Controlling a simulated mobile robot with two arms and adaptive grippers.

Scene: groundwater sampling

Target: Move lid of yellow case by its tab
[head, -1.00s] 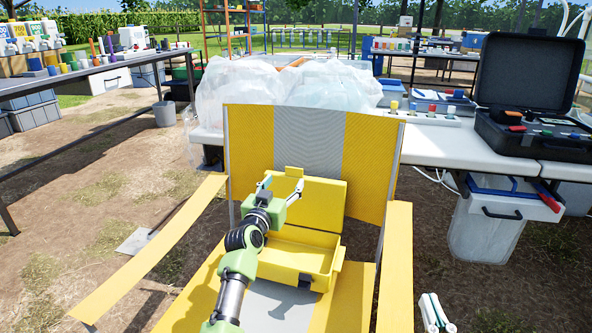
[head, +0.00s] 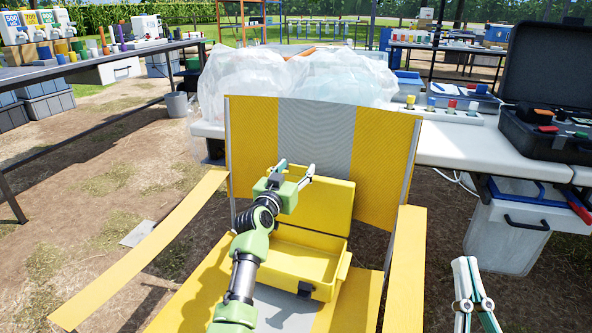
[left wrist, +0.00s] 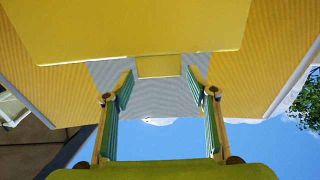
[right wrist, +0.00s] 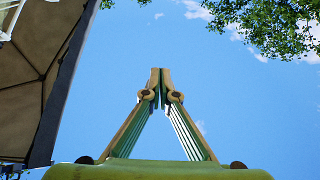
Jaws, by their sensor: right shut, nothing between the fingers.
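The yellow case (head: 305,262) sits on the seat of a yellow and grey folding chair, with its lid (head: 328,205) standing open toward the backrest. The lid's tab (left wrist: 158,67) shows at the lid's edge in the left wrist view, between and just beyond my open fingers. My left gripper (head: 297,167) is at the top edge of the lid, its fingers apart on either side of the tab, with no clear contact. My right gripper (head: 466,260) is shut and empty, to the right of the chair; its fingertips meet in the right wrist view (right wrist: 160,72).
The chair's armrests (head: 407,270) flank the case, and its backrest (head: 385,155) stands behind the lid. Behind it, a white table (head: 470,145) holds clear plastic bags (head: 240,90) and an open black case (head: 545,130). Another table (head: 95,68) stands at the left.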

